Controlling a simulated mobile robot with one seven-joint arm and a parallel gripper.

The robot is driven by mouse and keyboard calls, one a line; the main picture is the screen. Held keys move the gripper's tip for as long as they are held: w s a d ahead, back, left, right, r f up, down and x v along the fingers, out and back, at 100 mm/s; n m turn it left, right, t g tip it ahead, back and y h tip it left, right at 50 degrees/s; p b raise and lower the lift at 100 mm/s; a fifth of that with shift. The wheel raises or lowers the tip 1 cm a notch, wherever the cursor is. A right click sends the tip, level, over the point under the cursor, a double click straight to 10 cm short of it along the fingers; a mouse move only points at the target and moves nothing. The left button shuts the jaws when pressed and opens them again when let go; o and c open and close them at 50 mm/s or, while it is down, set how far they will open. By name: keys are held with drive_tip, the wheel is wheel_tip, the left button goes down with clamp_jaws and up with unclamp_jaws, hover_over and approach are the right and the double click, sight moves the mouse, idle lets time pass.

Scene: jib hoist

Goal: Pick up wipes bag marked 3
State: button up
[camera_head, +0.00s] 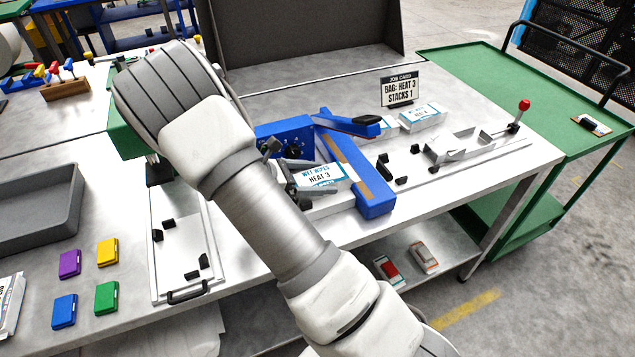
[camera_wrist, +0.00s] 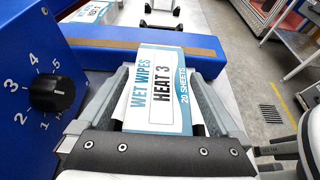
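The wipes bag marked HEAT 3 (camera_head: 318,174) is white with a blue-edged label. It lies in front of the blue bar of a blue machine (camera_head: 285,132). In the wrist view the bag (camera_wrist: 163,88) reads "WET WIPES HEAT 3, 20 SHEETS". My gripper (camera_wrist: 160,76) has one finger along each side of the bag; whether both touch it is unclear. In the head view my gripper (camera_head: 293,182) is at the bag's left end, partly hidden by my arm. A job card (camera_head: 400,90) reads "BAG: HEAT 3, STACKS 1".
The machine's blue bar (camera_head: 360,178) is close beyond the bag, and its dial (camera_wrist: 50,91) is left of my gripper. Other wipes bags (camera_head: 420,117) lie behind the bar. A metal fixture (camera_head: 460,147) stands right. A grey tray (camera_head: 38,208) and several coloured packs (camera_head: 107,252) are left.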

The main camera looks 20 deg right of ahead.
drive_tip(key=c, duration=1.2)
drive_tip(key=shift+r, duration=0.1)
